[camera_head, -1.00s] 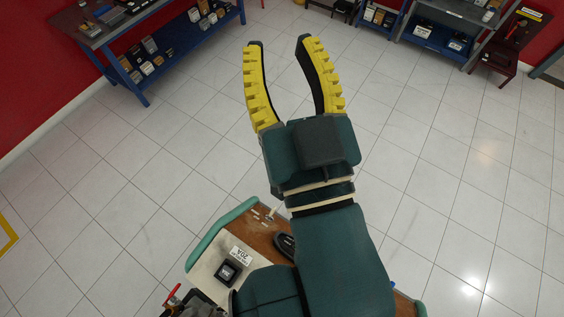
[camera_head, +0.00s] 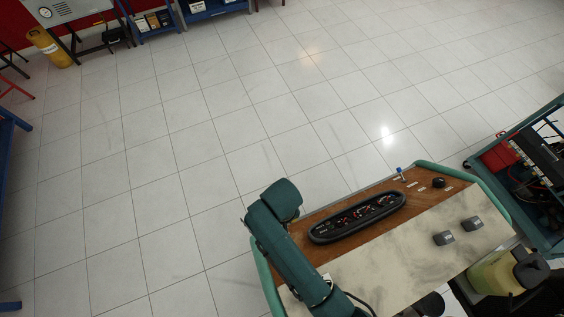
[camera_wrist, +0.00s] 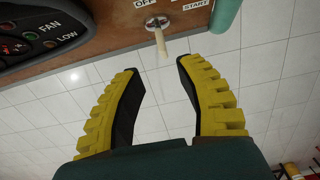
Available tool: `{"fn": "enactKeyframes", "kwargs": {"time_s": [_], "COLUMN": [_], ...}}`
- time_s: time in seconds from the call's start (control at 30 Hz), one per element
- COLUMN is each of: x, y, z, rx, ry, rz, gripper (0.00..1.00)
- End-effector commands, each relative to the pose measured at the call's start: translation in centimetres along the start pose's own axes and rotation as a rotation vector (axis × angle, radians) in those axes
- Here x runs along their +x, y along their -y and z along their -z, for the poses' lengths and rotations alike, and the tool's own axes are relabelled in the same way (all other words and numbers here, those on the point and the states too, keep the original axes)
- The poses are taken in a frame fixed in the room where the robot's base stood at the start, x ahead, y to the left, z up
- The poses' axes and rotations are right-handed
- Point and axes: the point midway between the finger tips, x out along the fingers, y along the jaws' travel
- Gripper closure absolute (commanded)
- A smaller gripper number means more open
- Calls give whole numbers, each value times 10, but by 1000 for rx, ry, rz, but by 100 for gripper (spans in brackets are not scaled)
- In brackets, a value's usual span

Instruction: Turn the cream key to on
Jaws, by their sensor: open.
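The cream key (camera_wrist: 160,36) shows at the top of the wrist view, in a round red-and-white switch plate on the brown panel (camera_wrist: 112,42). It sticks out down the picture, toward my gripper. Labels reading OFF (camera_wrist: 145,3), one partly cut off, and START (camera_wrist: 195,5) lie around it. My gripper (camera_wrist: 157,67) is open and empty, with its yellow-backed fingers to either side below the key. The key's free end is near the gap between the fingertips, not clasped.
A dark gauge cluster (camera_head: 357,217) sits on the trainer's panel, and it also shows in the wrist view (camera_wrist: 45,35). A blue-topped piece (camera_head: 400,172) and a black knob (camera_head: 438,183) stand at the panel's far right. Another trainer (camera_head: 535,165) stands at right. The floor beyond is clear.

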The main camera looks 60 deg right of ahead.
Motion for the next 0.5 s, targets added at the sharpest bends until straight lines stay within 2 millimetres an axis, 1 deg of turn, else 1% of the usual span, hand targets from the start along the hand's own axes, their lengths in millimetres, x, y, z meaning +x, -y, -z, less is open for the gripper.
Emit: {"fn": "enactKeyframes", "kwargs": {"time_s": [0.03, 0.1, 0.3, 0.4, 0.5], "x": [14, 31, 76, 92, 101], "y": [0, 0, 0, 1, 1], "z": [0, 0, 1, 1, 1], "rx": [-1, -1, -2, -2, -2], "ry": [3, 1, -1, -2, -2], "rz": [-1, 0, 0, 0, 1], "gripper": [63, 63, 63, 63, 63]}}
